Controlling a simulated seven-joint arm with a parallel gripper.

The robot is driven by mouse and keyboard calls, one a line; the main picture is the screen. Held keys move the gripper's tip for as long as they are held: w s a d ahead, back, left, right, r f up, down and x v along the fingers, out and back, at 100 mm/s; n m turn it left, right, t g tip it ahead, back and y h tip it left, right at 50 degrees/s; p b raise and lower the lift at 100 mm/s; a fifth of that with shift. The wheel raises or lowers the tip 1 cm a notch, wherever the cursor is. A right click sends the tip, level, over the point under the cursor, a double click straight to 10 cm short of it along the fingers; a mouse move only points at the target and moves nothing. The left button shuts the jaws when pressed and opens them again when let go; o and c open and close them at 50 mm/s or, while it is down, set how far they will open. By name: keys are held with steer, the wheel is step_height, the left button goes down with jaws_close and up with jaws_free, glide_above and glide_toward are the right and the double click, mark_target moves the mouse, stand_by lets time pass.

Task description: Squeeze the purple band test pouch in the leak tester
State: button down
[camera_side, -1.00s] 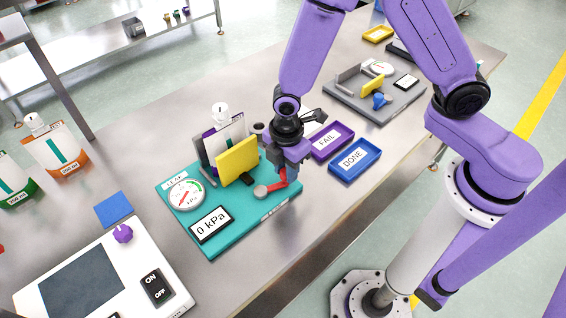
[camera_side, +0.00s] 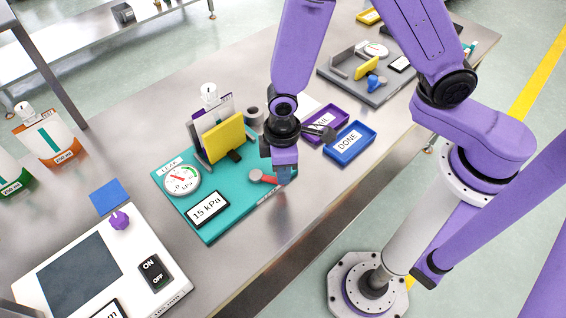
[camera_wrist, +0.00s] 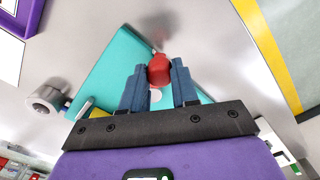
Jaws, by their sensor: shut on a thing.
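The teal leak tester (camera_side: 222,212) stands on the metal bench. The purple band pouch (camera_side: 227,105) is upright in it, white cap up, between a grey back plate (camera_side: 197,143) and a yellow press plate (camera_side: 217,139). The yellow plate hides most of the pouch. The display (camera_side: 208,208) reads 15 kPa; beside it is a round dial (camera_side: 182,180). My gripper (camera_side: 283,176) is low at the tester's right edge, shut on the red lever handle (camera_side: 267,179). In the wrist view, the red handle (camera_wrist: 159,69) sits between the two blue fingers.
A purple FAIL tray (camera_side: 325,121) and a blue DONE tray (camera_side: 349,145) lie right of my gripper. A second grey tester (camera_side: 370,88) is behind. A white scale (camera_side: 100,265) and orange-banded pouch (camera_side: 52,142) are at left. A grey roll (camera_side: 254,115) stands behind the tester.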

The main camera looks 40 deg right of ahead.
stand_by(0.5)
steer(key=c, duration=0.8)
jaws_free()
steer(key=shift+a, duration=0.1)
steer(key=shift+c, duration=0.2)
step_height(320, 180, up, 18)
steer(key=shift+f, duration=0.25)
steer(key=shift+s, duration=0.1)
steer(key=s+d+r+n, duration=0.1)
steer(key=s+d+n, duration=0.1)
steer(key=s+d, duration=1.2)
steer(key=d, duration=0.3)
steer(key=shift+s+d, duration=0.2)
steer(key=shift+d, duration=0.1)
